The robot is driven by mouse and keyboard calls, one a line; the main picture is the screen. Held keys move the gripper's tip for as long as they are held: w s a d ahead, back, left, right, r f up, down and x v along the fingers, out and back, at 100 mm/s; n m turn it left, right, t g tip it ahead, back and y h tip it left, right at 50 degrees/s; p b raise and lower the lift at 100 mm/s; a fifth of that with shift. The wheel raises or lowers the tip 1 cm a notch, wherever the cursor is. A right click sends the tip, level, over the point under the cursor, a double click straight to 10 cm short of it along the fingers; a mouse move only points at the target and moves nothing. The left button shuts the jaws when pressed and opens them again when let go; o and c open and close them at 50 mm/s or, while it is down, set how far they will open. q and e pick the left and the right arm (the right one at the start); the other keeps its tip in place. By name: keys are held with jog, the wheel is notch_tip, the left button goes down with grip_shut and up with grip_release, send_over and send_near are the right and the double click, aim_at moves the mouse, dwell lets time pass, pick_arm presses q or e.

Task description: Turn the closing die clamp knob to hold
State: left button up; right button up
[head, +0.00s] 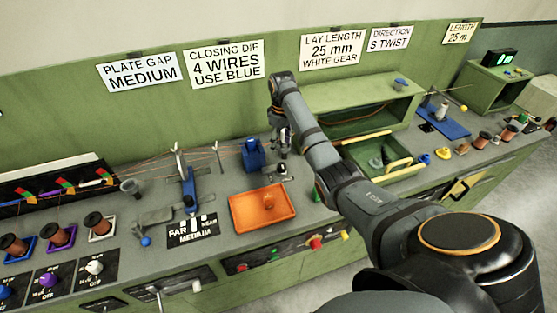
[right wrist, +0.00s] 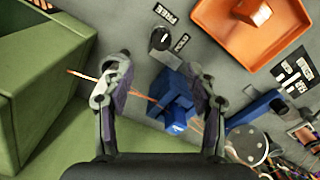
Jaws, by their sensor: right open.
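The clamp knob (right wrist: 160,38) is a dark round knob with a pale pointer mark, on the bench in the right wrist view. Two small label plates (right wrist: 181,43) sit by it, too small to read surely. The blue closing die block (right wrist: 172,98) stands beside the knob, with a reddish wire at it; it also shows in the head view (head: 253,156). My right gripper (right wrist: 160,66) is open and empty. Its fingers appear on either side of the die block in the wrist view, with the knob ahead, apart from them. In the head view the gripper (head: 283,146) hangs over the bench right of the block.
An orange tray (head: 240,222) holding an orange piece lies in front of the die. A green open box (head: 350,125) stands to the right, a green tray beside it. Blue-handled hardware (head: 188,185) and several wires stand left. Signs hang on the back wall.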

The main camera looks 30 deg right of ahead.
aim_at(282, 165)
jog(key=f, duration=0.2)
jog(key=s+f+p, duration=0.1)
jog(key=f, duration=0.1)
jog(key=shift+s, duration=0.1)
jog(key=f, duration=0.3)
jog(key=w+f, duration=0.1)
jog(key=f, duration=0.1)
jog(key=shift+s+f, duration=0.25)
jog(key=shift+f, duration=0.15)
pick_arm(q)
jog(key=shift+s+r, duration=0.2)
jog(key=shift+r, duration=0.6)
jog(key=shift+s, duration=0.1)
pick_arm(e)
jog(key=shift+c, duration=0.2)
jog(key=c, duration=1.1)
pick_arm(q)
jog(key=shift+s+p, duration=0.1)
jog(key=shift+p, duration=0.2)
